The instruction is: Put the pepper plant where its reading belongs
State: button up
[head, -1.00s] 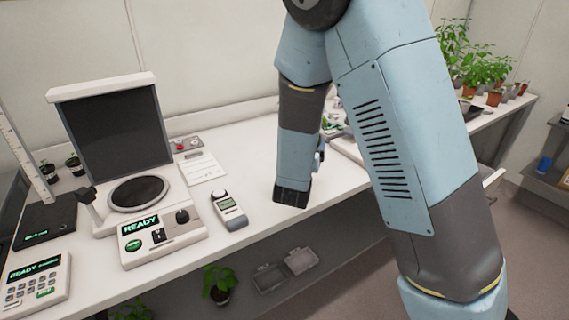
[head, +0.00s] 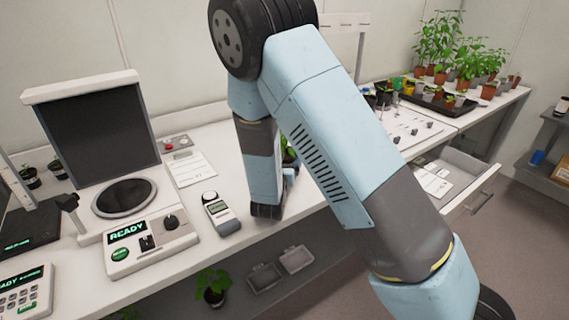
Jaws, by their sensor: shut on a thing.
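My gripper (head: 289,174) is over the bench, mostly hidden behind my own wrist. Green leaves of a pepper plant (head: 288,153) show just past the wrist. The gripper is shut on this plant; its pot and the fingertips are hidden. The measuring station with a dark round plate (head: 124,196) and dark back panel stands on the left, and its plate is empty. Its front display (head: 128,231) reads READY. A small handheld meter (head: 220,213) lies on the bench between the station and my wrist. Its screen is too small to read.
A white sheet (head: 193,169) lies behind the meter. Two grey trays (head: 265,277) and a potted plant (head: 213,287) are below the bench. An open drawer (head: 459,181) juts out at right. Several potted plants (head: 463,52) crowd the far right. A keypad device (head: 27,292) sits at front left.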

jog(key=shift+s+a+f, duration=0.1)
jog(key=shift+f, duration=0.4)
jog(key=o, duration=1.8)
jog(key=shift+c, duration=0.2)
